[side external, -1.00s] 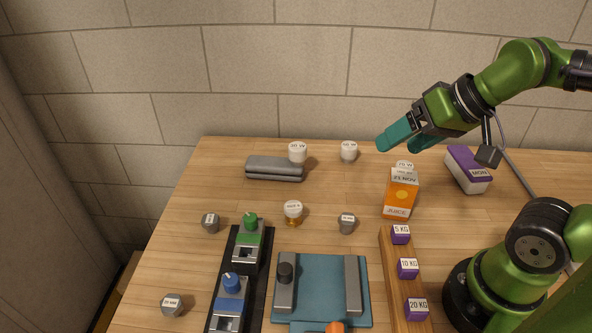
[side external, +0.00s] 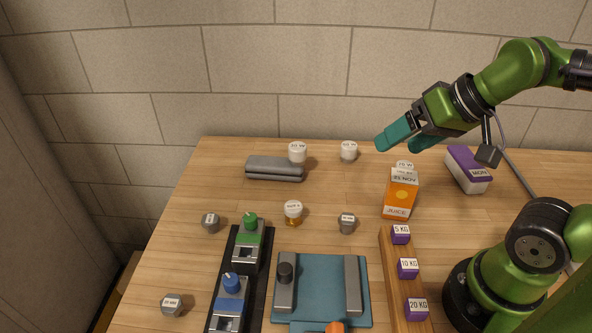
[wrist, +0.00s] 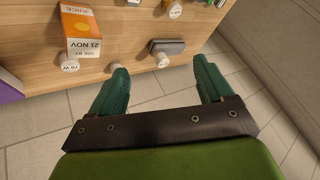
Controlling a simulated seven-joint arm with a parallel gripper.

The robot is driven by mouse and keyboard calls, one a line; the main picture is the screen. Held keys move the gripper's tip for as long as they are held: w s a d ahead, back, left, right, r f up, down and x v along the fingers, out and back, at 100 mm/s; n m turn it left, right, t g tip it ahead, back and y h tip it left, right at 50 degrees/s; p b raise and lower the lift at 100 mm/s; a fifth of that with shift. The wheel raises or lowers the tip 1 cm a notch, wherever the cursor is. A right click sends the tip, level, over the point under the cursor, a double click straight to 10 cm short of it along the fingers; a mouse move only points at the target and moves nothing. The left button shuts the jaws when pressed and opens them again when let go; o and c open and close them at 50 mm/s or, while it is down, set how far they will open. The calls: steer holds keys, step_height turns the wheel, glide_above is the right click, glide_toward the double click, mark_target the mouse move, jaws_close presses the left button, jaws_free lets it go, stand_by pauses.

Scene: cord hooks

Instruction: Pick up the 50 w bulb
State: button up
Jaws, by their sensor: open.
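Three white bulbs stand along the far side of the table in the side view. The left bulb (side external: 297,151) is by a grey block, with a W label whose number I cannot read surely. The middle bulb (side external: 349,150) has an unreadable label. The right bulb (side external: 404,166) is partly hidden behind the juice carton. They also show in the wrist view: one beside the carton (wrist: 69,65), one partly behind a finger (wrist: 115,65) and one by the grey block (wrist: 162,60). I cannot tell which is 50 W. My gripper (side external: 408,141) is open and empty, above the table near the right bulb.
The orange juice carton (side external: 400,195) stands close to the right bulb. A purple and white box (side external: 468,170) is to the right. The grey block (side external: 275,169) lies at the back left. Small jars, purple weights and a teal tray (side external: 322,290) fill the front.

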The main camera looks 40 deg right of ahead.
steer(key=n+g+h, duration=0.1)
steer(key=n+g, duration=0.5)
steer(key=n, duration=0.3)
glide_above(350, 145)
steer(key=s+d, duration=0.1)
step_height(350, 145, down, 6)
steer(key=f, duration=1.1)
steer(key=w+a+f, duration=0.1)
steer(key=f, duration=0.4)
steer(key=shift+w+f, duration=0.1)
steer(key=shift+f, duration=0.15)
steer(key=c, duration=1.2)
steer(key=shift+r, duration=0.1)
